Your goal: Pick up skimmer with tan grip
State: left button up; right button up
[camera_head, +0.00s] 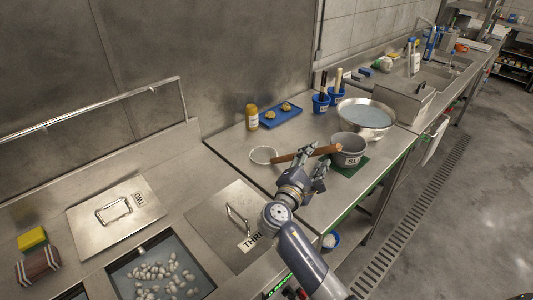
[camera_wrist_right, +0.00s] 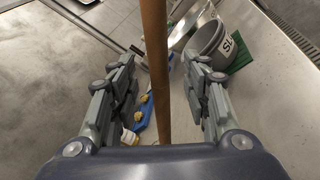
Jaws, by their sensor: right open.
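A skimmer with a round wire head (camera_head: 263,155) lies at the left of the middle steel counter. Its brown-tan handle (camera_head: 326,150) points right, and its end overlaps the grey pot's rim in the picture. I cannot tell whether it touches the pot. My right gripper (camera_head: 313,163) is open at the handle. In the right wrist view the handle (camera_wrist_right: 156,45) runs lengthwise between the two open fingers (camera_wrist_right: 160,85), with a gap on each side. The skimmer's head is out of the wrist view. My left gripper is not in view.
The grey pot (camera_head: 348,155) stands on a green mat (camera_head: 349,171). Behind are a blue tray (camera_head: 268,124), a yellow-capped jar (camera_head: 252,117), a large metal bowl (camera_head: 366,113) and blue cups (camera_head: 321,103) holding handled utensils. A lidded soup well (camera_head: 233,225) lies to the left.

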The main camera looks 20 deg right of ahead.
aim_at(318, 153)
jog(key=x, duration=0.3)
jog(key=shift+d+r+p, duration=0.25)
jog(key=shift+d+p, duration=0.05)
jog(key=shift+p, duration=0.05)
jog(key=shift+w+d+f, duration=0.1)
jog(key=shift+w, duration=0.05)
grip_shut()
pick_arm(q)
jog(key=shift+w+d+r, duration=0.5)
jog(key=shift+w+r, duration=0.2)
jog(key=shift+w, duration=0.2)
